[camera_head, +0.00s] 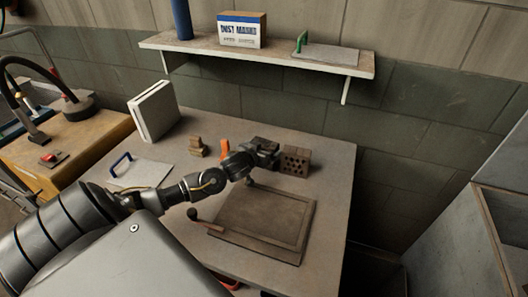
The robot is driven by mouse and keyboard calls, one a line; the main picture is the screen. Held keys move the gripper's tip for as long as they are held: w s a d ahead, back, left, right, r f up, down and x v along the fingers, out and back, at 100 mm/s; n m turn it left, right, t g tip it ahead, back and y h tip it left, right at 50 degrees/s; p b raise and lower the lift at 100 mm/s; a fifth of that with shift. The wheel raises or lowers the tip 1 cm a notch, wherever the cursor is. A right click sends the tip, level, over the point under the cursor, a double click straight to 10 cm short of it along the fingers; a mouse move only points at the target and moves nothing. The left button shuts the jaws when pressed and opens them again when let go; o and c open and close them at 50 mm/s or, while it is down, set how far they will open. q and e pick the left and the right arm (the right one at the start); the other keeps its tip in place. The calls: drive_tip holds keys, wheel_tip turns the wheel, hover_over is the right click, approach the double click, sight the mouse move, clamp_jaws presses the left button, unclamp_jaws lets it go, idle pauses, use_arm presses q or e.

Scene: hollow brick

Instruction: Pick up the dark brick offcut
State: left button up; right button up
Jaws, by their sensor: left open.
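A dark brown brick piece with rows of round holes (296,161), which looks like the dark brick offcut, stands on the grey worktable toward its back right. My left gripper (274,153) is open just to the left of this brick, with its dark fingers pointing toward it. The fingertips blend into the dark shapes there, so I cannot tell whether they touch the brick. My left arm reaches in from the lower left and hides part of the tabletop. My right gripper is out of view.
A brown framed board with a handle (262,222) lies in front of the brick. A tan block (197,147), an orange item (225,149) and a blue-handled trowel (140,172) are to the left. A shelf (210,48) with a box (242,30) hangs above.

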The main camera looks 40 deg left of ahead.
use_arm(q)
drive_tip(key=shift+w+f, duration=0.15)
drive_tip(key=shift+w, duration=0.2)
drive_tip(key=c, duration=1)
drive_tip(key=shift+a, duration=0.1)
